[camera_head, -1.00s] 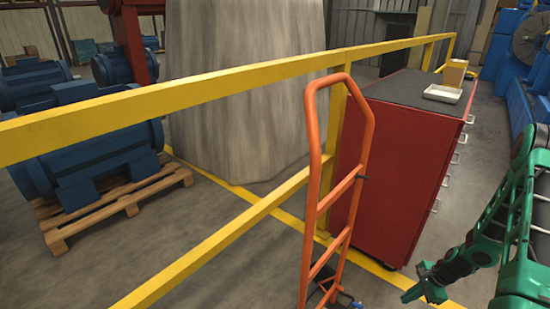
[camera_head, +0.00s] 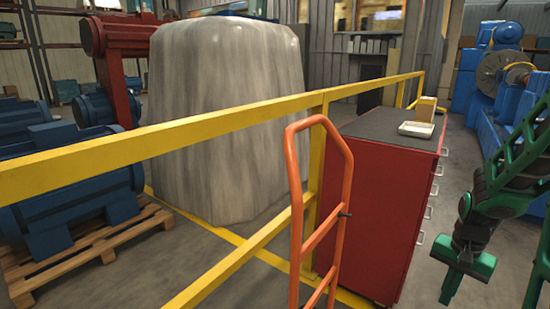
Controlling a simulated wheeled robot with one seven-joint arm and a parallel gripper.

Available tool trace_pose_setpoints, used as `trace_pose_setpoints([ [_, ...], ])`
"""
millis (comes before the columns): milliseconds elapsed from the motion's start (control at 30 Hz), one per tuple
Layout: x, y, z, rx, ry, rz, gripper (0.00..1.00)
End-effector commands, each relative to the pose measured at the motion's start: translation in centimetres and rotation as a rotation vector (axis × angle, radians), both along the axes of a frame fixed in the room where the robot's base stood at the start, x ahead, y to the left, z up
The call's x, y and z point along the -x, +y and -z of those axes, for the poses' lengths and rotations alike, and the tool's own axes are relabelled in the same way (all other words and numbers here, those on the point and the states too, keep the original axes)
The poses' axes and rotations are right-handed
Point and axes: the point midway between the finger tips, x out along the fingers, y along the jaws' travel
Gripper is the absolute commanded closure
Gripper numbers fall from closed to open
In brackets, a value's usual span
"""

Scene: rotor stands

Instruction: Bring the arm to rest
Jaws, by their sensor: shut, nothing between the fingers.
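My green arm (camera_head: 520,180) comes in from the right edge and bends down to a dark wrist. My gripper (camera_head: 447,300) hangs at its end, pointing down at the lower right, with green fingers together and nothing visible between them. It is over open floor, to the right of the red tool cabinet and apart from it in the picture.
An orange hand truck (camera_head: 337,195) stands before a yellow railing (camera_head: 220,122). Behind it is the red cabinet (camera_head: 372,210) with a white tray (camera_head: 416,130) and a cardboard box (camera_head: 426,108) on top. Blue motors (camera_head: 70,190) sit on a pallet at left. Grey floor is clear around my gripper.

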Motion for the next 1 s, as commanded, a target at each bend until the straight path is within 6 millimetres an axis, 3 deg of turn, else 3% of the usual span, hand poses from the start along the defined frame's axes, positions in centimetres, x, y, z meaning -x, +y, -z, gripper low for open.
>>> trace_pose_setpoints([
  [200, 4.3, 1.8, -5.4, 0.027, -0.001, -0.114, 1.00],
  [500, 11.1, 4.6, -10.3, 0.028, -0.004, -0.264, 1.00],
  [800, 16.3, 6.5, -12.2, 0.006, -0.014, -0.370, 1.00],
  [1000, 17.0, 6.8, -12.4, 0.001, -0.015, -0.388, 1.00],
])
